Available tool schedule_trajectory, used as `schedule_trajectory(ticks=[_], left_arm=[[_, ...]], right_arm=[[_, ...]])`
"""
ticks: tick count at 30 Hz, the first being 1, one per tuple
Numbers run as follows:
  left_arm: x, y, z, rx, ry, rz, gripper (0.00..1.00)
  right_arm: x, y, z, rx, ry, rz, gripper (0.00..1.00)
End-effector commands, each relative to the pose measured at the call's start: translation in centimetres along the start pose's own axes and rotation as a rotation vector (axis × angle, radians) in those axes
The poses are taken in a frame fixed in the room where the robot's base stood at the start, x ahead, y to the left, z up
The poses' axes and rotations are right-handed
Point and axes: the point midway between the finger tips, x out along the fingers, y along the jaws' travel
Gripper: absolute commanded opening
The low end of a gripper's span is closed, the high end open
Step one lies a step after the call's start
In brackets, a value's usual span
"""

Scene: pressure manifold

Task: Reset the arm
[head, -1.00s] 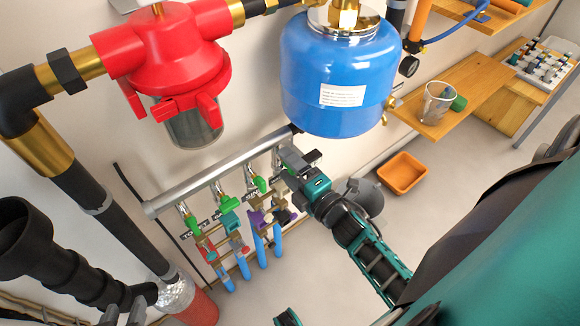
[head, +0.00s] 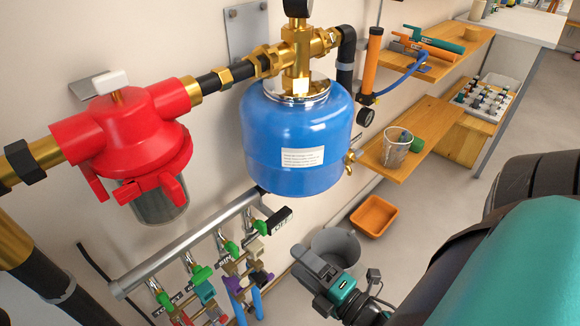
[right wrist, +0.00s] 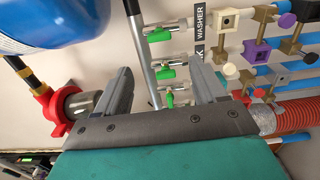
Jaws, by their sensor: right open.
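The grey manifold pipe (head: 190,243) runs along the wall with several green-handled valves (head: 200,274). My right gripper (head: 312,258) is open and empty, below and right of that label and apart from the manifold. In the right wrist view, the open fingers of my right gripper (right wrist: 158,72) frame the green valve handles (right wrist: 160,69), with nothing held between them. The "WASHER" label (right wrist: 201,22) shows beyond. My left gripper is not in view.
A blue tank (head: 296,135) and a red filter housing (head: 125,150) hang above the manifold. A grey bucket (head: 335,247) and an orange bin (head: 374,216) stand on the floor behind my right gripper. Wooden shelves (head: 408,168) hold a clear cup (head: 397,146).

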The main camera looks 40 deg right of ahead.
Motion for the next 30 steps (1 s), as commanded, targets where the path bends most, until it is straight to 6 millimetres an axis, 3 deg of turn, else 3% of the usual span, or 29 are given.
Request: schedule_trajectory(ticks=[20, 25, 30], left_arm=[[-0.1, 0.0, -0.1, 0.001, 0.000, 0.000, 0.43], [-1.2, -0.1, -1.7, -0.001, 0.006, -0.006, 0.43], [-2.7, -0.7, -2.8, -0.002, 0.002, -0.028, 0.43]], right_arm=[[-0.2, 0.2, 0.0, 0.014, -0.003, -0.002, 0.70], [1.5, 2.1, -0.2, 0.264, -0.050, -0.059, 0.70], [3.5, 3.7, -2.1, 0.776, -0.148, -0.214, 0.70]])
